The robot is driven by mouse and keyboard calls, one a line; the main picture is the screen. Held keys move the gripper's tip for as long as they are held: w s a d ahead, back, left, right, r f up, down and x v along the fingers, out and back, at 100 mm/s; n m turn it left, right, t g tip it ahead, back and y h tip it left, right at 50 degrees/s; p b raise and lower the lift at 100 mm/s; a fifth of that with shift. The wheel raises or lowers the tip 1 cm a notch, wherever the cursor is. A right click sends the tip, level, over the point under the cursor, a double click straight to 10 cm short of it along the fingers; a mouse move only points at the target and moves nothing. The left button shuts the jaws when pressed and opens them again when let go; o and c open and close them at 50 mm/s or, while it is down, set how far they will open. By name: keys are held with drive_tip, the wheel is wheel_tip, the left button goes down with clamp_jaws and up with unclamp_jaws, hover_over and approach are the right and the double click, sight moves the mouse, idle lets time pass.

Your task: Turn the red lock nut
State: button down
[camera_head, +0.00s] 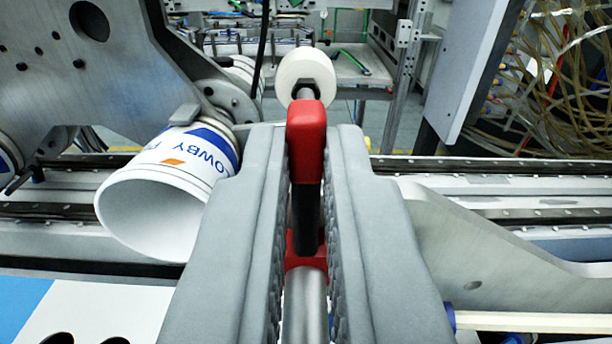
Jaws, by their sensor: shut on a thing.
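The red lock nut (306,140) is in the middle of the head camera view, between the two grey fingers of my gripper (308,190). It has a rounded red upper part, a dark middle section and a red lower part around a metal rod (305,305). My gripper is shut on the red lock nut, one ribbed finger on each side. The fingers hide much of its sides. A white roller (306,72) sits on a shaft just beyond the nut.
A white cup with blue print (165,190) lies on its side left of my gripper. A large metal plate (110,70) stands at upper left. A curved metal bracket (490,245) is at right. Rails (500,200) cross behind. Tangled hoses (570,80) hang at upper right.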

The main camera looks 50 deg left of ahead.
drive_tip(key=shift+f, duration=0.15)
drive_tip(key=c, duration=1.5)
unclamp_jaws()
drive_tip(key=v, duration=1.7)
drive_tip(key=shift+s+d, duration=0.15)
drive_tip(key=shift+s, duration=0.1)
